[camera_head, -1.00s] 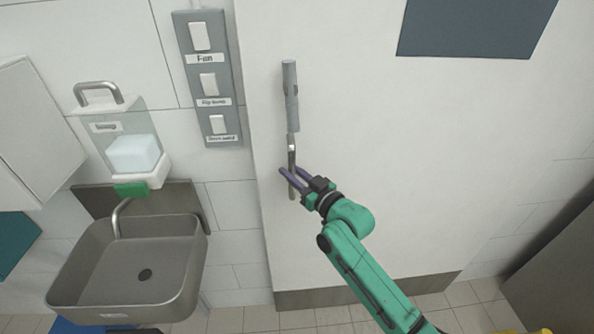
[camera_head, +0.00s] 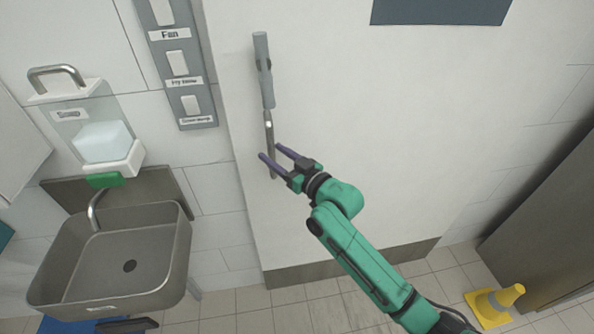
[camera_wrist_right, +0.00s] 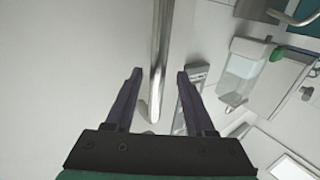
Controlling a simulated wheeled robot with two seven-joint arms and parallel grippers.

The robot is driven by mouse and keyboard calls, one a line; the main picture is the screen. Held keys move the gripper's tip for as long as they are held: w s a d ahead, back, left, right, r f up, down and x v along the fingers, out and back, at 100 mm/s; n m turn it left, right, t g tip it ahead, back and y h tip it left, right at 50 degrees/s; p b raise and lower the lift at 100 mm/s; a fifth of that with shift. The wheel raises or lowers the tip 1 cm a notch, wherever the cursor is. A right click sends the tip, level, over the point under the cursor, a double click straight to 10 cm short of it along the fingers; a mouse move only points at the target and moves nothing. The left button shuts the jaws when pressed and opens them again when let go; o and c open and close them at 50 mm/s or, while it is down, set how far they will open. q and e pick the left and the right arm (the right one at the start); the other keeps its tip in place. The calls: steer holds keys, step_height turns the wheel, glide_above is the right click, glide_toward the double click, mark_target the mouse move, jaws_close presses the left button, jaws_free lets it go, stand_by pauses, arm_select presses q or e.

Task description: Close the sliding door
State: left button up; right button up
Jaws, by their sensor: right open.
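The white sliding door (camera_head: 350,130) fills the middle of the head view, with a dark panel at its top. A long upright handle (camera_head: 265,75), grey above and metal below, stands near its left edge. My right gripper (camera_head: 270,152) is open at the lower end of the handle. In the right wrist view, the metal bar of the handle (camera_wrist_right: 160,60) runs between the two open fingers of the gripper (camera_wrist_right: 155,75), closer to the left finger, with gaps on both sides. My left gripper is not in view.
A grey switch panel (camera_head: 178,65) is on the tiled wall left of the door. A soap dispenser (camera_head: 100,135) and a metal sink (camera_head: 115,260) are further left.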

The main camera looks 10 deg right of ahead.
steer(key=b+v, duration=0.3)
steer(key=v, duration=0.9)
steer(key=shift+s, duration=0.1)
